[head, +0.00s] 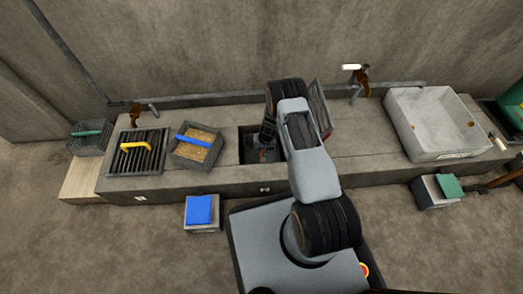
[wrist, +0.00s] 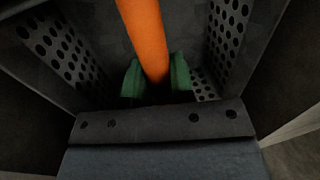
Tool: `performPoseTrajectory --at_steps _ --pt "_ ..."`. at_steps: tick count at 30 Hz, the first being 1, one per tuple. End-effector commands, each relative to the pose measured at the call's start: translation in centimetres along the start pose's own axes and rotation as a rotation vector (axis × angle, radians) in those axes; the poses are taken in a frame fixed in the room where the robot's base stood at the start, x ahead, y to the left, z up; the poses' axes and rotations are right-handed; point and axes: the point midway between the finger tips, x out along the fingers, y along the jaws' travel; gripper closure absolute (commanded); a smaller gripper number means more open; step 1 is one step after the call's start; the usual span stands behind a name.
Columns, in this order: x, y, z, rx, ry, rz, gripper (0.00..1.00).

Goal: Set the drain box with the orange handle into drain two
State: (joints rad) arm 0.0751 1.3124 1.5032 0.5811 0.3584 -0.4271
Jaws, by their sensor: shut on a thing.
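In the wrist view, my gripper (wrist: 155,82) has its green fingers shut on the orange handle (wrist: 145,32) of the drain box. The box's dark perforated walls (wrist: 228,35) show on both sides of the handle. In the head view, my gripper (head: 266,136) is over a dark square opening (head: 246,150) in the concrete bench, to the right of the blue-handled box. A marker on the bench front below this opening is too small to read surely. My arm hides most of the held box and the opening's right side, so I cannot tell how deep the box sits.
A grate with a yellow handle (head: 136,147) lies at left. A box with a blue handle (head: 196,145) holds grain. A green-handled box (head: 89,136) stands far left. A grate (head: 320,108) leans upright behind my arm. A pale basin (head: 431,120) is at right.

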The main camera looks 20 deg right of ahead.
Motion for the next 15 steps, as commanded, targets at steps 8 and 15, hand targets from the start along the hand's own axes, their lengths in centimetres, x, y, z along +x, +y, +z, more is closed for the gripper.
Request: performPoseTrajectory --at_steps 8,15 --pt "0.05 0.0 -0.1 -0.001 0.002 0.0 1.0" --pt "0.11 0.02 -0.05 -0.001 0.001 0.0 0.6"
